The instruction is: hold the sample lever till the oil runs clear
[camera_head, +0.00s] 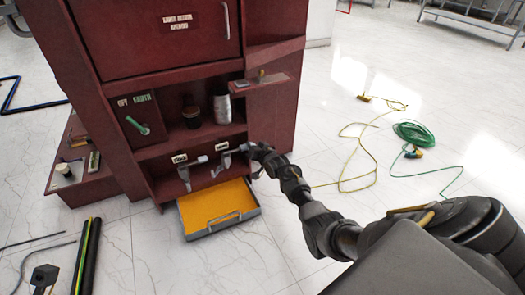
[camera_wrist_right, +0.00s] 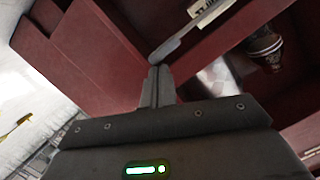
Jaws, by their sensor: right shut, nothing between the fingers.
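Two grey levers sit under small white labels in the low bay of the dark red cabinet (camera_head: 195,55): a left lever (camera_head: 185,176) and a right lever (camera_head: 223,164). My right gripper (camera_head: 252,151) is at the right lever's outer end, at the bay's right side. In the wrist view, its fingertips (camera_wrist_right: 158,78) are shut with nothing between them, just below the rounded end of a grey lever (camera_wrist_right: 178,43); they look in contact, but I cannot be sure. A grey tray (camera_head: 227,230) with an orange-yellow inside stands below the levers. No oil stream can be made out. My left gripper is not in view.
A shelf above the levers holds a dark cup (camera_head: 192,117) and a stacked silver cup (camera_head: 222,108). A green handle (camera_head: 138,125) is on the cabinet's left. Yellow and green cables (camera_head: 418,133) lie on the right floor.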

